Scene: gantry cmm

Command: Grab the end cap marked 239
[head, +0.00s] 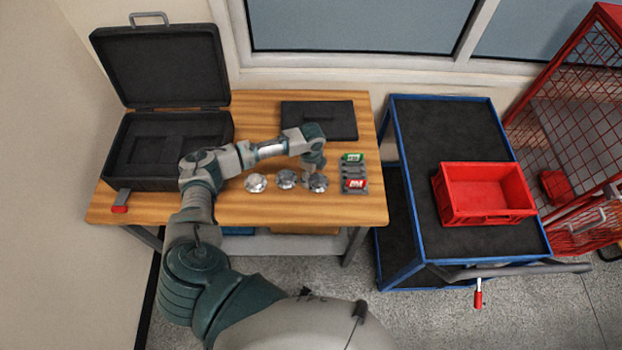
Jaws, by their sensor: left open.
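Three round silver metal parts, which look like end caps, sit in a row on the wooden table (230,208): the left cap (256,183), the middle cap (287,180) and the right cap (319,184). Any markings on them are too small to read, so I cannot tell which is 239. My left gripper (312,174) is open and points down at the right cap, covering part of its far side. I cannot tell whether it touches the cap. My right gripper is out of view.
An open black case (127,172) stands at the table's left. A flat black pad (335,118) lies at the back. A dark holder (354,171) with green and red items is just right of the caps. A blue-framed cart (410,150) carries a red bin (486,215).

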